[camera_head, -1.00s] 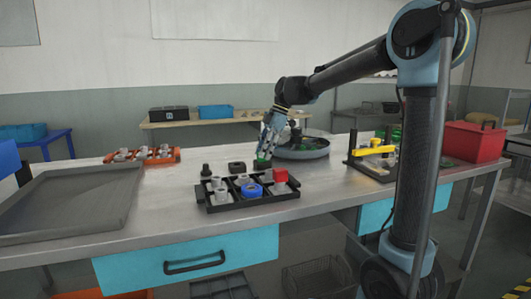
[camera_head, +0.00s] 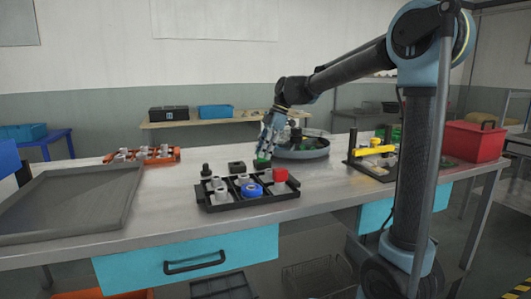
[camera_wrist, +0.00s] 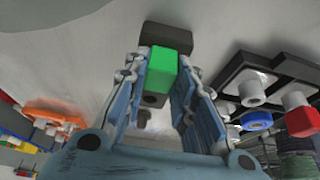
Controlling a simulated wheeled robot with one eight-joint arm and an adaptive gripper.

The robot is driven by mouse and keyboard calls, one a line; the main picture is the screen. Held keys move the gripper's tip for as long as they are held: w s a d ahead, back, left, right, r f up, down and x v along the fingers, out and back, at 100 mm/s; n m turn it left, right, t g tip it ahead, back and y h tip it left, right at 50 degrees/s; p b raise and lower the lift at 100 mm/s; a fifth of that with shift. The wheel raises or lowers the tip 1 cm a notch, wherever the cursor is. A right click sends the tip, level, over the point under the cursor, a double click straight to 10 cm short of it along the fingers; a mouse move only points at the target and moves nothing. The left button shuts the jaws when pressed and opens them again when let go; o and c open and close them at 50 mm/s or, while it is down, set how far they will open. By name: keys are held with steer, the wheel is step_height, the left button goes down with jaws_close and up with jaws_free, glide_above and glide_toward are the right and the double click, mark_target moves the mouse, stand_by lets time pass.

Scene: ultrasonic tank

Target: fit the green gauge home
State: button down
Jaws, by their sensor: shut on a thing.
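The green gauge (camera_head: 262,162) is a bright green block at the tip of my gripper (camera_head: 264,157). In the wrist view the green gauge (camera_wrist: 170,66) sits between the two fingers of my gripper (camera_wrist: 168,72), which are shut on it. It is held by the far side of the black compartment rack (camera_head: 215,207). A black block (camera_head: 237,166) stands on the table just left of the gauge. In the wrist view a dark block (camera_wrist: 165,34) shows beyond the gauge, and the gap between them cannot be judged. The gauge's underside is hidden.
The rack holds grey pieces, a blue ring (camera_head: 251,189) and a red cube (camera_head: 280,175). A small black post (camera_head: 205,170) stands left of the black block. A round grey tray (camera_head: 310,154) lies behind my gripper. A yellow-barred fixture (camera_head: 373,151) stands right. Bare table lies left of the rack.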

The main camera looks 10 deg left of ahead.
steer(key=c, duration=1.2)
jaws_free()
steer(key=shift+f, duration=0.1)
steer(key=shift+c, duration=0.2)
steer(key=v, duration=1.2)
steer(key=shift+w, duration=0.1)
